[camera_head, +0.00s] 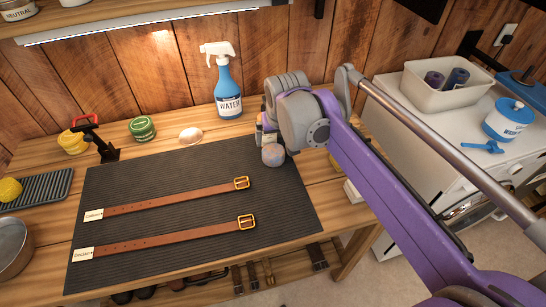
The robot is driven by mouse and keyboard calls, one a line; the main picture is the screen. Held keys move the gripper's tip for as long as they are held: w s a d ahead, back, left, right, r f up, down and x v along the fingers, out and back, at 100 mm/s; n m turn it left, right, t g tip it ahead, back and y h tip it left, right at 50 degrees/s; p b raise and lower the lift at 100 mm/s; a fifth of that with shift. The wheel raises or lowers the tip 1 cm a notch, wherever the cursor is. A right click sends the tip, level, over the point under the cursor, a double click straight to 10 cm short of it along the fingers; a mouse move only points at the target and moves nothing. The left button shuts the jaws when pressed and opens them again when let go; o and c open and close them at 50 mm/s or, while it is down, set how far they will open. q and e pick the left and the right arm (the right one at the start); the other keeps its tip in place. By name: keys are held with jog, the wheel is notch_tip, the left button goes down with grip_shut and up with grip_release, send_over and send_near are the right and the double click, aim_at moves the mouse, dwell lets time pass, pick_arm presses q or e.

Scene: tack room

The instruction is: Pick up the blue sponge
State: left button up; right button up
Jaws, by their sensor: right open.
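I cannot make out a blue sponge in the head view; my right gripper and purple arm hide part of the table's right side. My right gripper (272,154) is over the back right part of the dark ribbed mat (200,215), pointing down. It is open, and I see nothing held in it. A yellow, sponge-like round thing (10,190) is at the left edge on a dark ribbed tray (45,186). My left gripper is out of view.
Two brown straps (175,200) with buckles lie on the mat. A blue spray bottle (228,92), a green tin (142,128) and a pale oval thing (190,136) stand behind it. A white bin (448,97) with dark rolls and a blue-lidded jar (507,120) are at right.

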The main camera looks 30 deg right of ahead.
aim_at(273, 150)
jog(key=x, duration=0.3)
jog(key=b+x, duration=0.1)
jog(key=x, duration=0.3)
jog(key=shift+s+a+f, duration=0.15)
jog(key=shift+a, duration=0.05)
jog(key=c, duration=1.1)
